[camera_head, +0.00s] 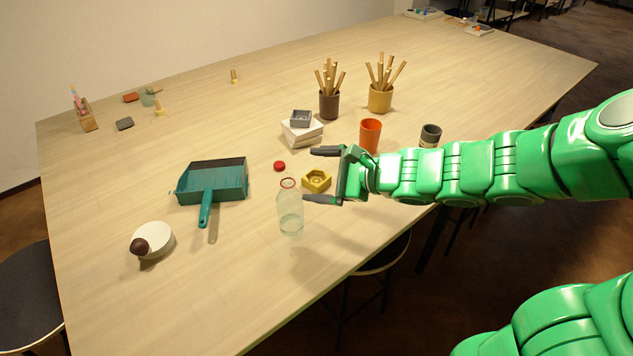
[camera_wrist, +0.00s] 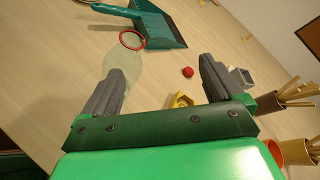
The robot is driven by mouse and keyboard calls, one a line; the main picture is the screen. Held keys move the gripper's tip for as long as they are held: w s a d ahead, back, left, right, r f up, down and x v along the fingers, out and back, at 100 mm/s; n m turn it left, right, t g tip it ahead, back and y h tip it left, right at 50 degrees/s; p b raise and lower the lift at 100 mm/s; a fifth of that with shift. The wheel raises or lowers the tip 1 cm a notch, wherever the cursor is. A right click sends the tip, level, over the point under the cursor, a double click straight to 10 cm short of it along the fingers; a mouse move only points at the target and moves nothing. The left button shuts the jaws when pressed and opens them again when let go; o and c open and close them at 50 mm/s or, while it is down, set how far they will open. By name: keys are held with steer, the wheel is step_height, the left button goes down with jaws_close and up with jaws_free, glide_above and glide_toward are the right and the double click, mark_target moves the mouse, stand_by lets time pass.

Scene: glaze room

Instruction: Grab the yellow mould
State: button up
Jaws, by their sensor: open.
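The yellow mould (camera_head: 316,180) is a small hexagonal block with a round hollow, lying on the table near its middle. My gripper (camera_head: 313,175) is open around or just above it, with one dark finger on the far side and one on the near side. I cannot tell its exact height over the table. In the wrist view the mould (camera_wrist: 181,100) shows partly between the fingers, closer to the right one, its lower part hidden by my gripper's green body (camera_wrist: 160,88). Nothing is held.
A clear bottle (camera_head: 290,210) stands close to the near finger. A red cap (camera_head: 279,166) lies left of the mould. A teal dustpan (camera_head: 215,182) is further left. White blocks with a grey mould (camera_head: 301,118) and an orange cup (camera_head: 370,135) stand behind.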

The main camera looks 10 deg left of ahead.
steer(key=w+d+f+m+t, duration=0.2)
steer(key=w+d+f+m, duration=0.1)
steer(key=w+f+m, duration=0.15)
steer(key=m+t+h, duration=0.1)
steer(key=m+h, duration=0.1)
steer(key=m, duration=0.4)
glide_toward(325, 182)
steer(key=x, duration=0.2)
steer(key=shift+w+a+f, duration=0.1)
steer(key=shift+w+a, duration=0.05)
steer(key=shift+a, duration=0.1)
steer(key=shift+w+a+f, duration=0.2)
steer(key=shift+f, duration=0.05)
steer(key=shift+x, duration=3.55)
steer(key=shift+r, duration=0.1)
steer(key=c, duration=1.1)
steer(key=shift+r, duration=5)
